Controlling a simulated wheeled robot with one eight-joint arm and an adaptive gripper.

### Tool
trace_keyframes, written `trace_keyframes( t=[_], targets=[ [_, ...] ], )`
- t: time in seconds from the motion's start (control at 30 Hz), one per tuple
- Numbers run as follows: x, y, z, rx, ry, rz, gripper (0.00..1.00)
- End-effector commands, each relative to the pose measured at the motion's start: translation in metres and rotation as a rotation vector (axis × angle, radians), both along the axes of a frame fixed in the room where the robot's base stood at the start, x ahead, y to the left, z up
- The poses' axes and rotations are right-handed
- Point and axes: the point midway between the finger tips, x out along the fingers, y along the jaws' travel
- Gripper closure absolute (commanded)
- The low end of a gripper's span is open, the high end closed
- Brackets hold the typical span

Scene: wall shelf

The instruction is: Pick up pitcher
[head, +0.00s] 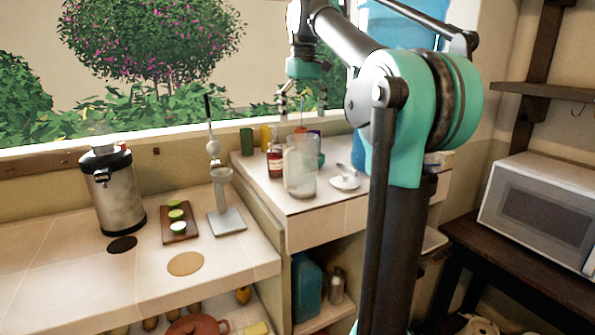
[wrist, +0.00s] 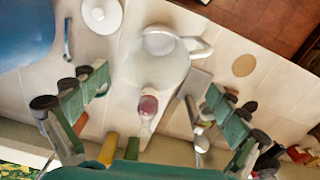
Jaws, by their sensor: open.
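The pitcher (head: 300,172) is a pale, translucent jug standing upright on the raised tiled counter. In the wrist view the pitcher (wrist: 157,68) shows from above, with its handle pointing right. My gripper (head: 303,100) is above and slightly behind the pitcher, apart from it. In the wrist view my gripper (wrist: 150,92) has its green-padded fingers spread wide, with nothing held. The pitcher lies between and a little beyond the fingertips in that view.
A red-labelled bottle (head: 275,160) stands close beside the pitcher. A white dish (head: 345,181) sits to its right. Small coloured containers (head: 265,137) stand behind. A large blue container (wrist: 22,30) is at the left in the wrist view. A metal urn (head: 113,195) stands on the lower counter.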

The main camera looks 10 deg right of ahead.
Motion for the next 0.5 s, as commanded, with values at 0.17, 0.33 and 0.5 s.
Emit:
trace_keyframes(
  t=[0.17, 0.33, 0.5],
  targets=[
    [0.0, 0.0, -0.035, 0.0, 0.0, 0.0, 0.02],
    [0.0, 0.0, -0.059, 0.0, 0.0, -0.001, 0.02],
    [0.0, 0.0, -0.069, 0.0, 0.0, -0.001, 0.02]
  ],
)
